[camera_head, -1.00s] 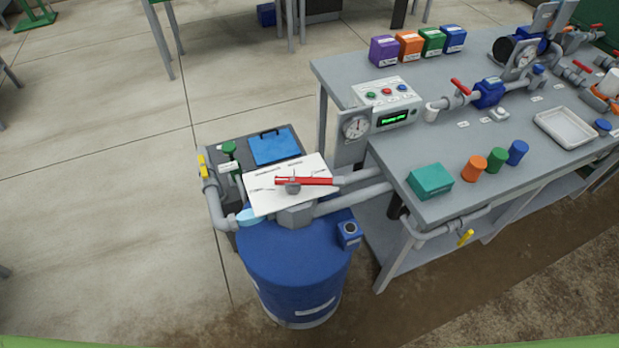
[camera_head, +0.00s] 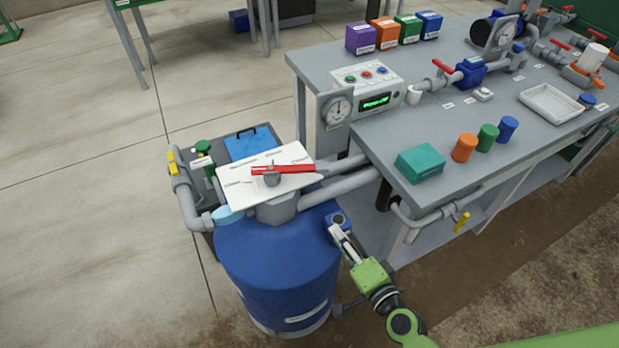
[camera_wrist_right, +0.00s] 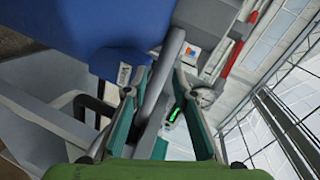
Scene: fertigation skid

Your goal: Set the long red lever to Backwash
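The long red lever (camera_head: 290,169) lies across a white label plate (camera_head: 245,190) on top of the blue tank (camera_head: 275,265). It points right from its grey hub (camera_head: 272,179); the label words are too small to read. My right gripper (camera_head: 337,236) is at the tank's right shoulder, below and right of the lever and apart from it. In the right wrist view its two fingers (camera_wrist_right: 167,85) are spread with a grey pipe behind the gap. A red bar, seemingly the lever, shows there at upper right (camera_wrist_right: 238,48). My left gripper is not in view.
A small blue box (camera_head: 338,219) on the tank is close to my right gripper. Grey pipes (camera_head: 345,187) run from the tank head to the workbench (camera_head: 440,130). A pressure gauge (camera_head: 337,110) and a teal box (camera_head: 420,163) are on the bench side.

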